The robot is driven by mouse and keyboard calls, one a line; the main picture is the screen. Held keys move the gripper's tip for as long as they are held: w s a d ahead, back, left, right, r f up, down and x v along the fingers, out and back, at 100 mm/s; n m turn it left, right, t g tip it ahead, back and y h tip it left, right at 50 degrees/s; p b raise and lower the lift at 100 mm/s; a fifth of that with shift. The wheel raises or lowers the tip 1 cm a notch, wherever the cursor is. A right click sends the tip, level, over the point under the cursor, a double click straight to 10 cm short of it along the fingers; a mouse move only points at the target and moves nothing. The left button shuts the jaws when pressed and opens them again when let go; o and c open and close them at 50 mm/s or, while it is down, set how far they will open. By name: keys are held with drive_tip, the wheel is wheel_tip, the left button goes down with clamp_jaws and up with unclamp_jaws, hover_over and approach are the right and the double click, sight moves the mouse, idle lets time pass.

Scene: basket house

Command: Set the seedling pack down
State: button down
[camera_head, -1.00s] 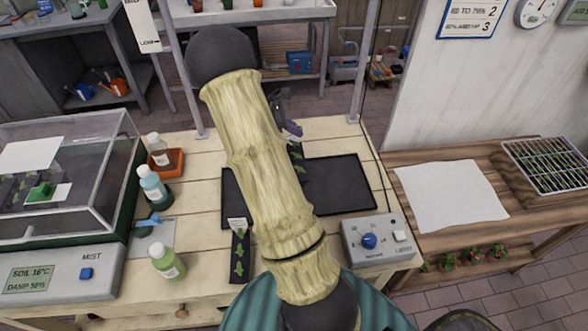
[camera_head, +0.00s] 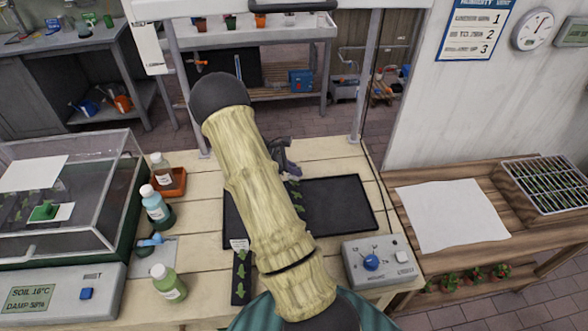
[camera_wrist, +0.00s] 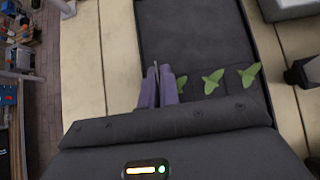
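The seedling pack, a dark strip with green seedlings, is at the black mat's left part in the head view (camera_head: 297,197), partly hidden by my arm. Three seedlings show on it in the wrist view (camera_wrist: 228,88). My gripper (camera_head: 287,166), with purple-grey fingers also in the wrist view (camera_wrist: 161,86), is close to shut at one end of the pack, which extends from the fingers. I cannot tell whether the pack touches the black mat (camera_head: 345,207). A second dark strip with seedlings and a white label (camera_head: 240,268) lies on the bench left of my arm.
A grey control box with a blue knob (camera_head: 371,263) stands at the mat's front right. Several bottles (camera_head: 156,208) and a clear-lidded propagator (camera_head: 85,185) stand left. The mat's right half is bare. White paper (camera_head: 452,217) lies on the right bench.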

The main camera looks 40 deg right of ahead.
drive_tip(key=c, duration=1.6)
unclamp_jaws()
drive_tip(key=shift+c, duration=0.2)
drive_tip(key=b+v, duration=0.1)
drive_tip(key=v, duration=1.1)
drive_tip(key=s+a+r+m+t+y, duration=0.2)
drive_tip(key=s+a+m, duration=0.4)
drive_tip(key=a, duration=0.5)
drive_tip(key=s+a+r+m+t+y, duration=0.2)
drive_tip(key=s+a+m+t+y, duration=0.3)
drive_tip(key=s+a, duration=0.6)
drive_tip(key=shift+r+m+y, duration=0.3)
drive_tip(key=shift+m+y, duration=0.1)
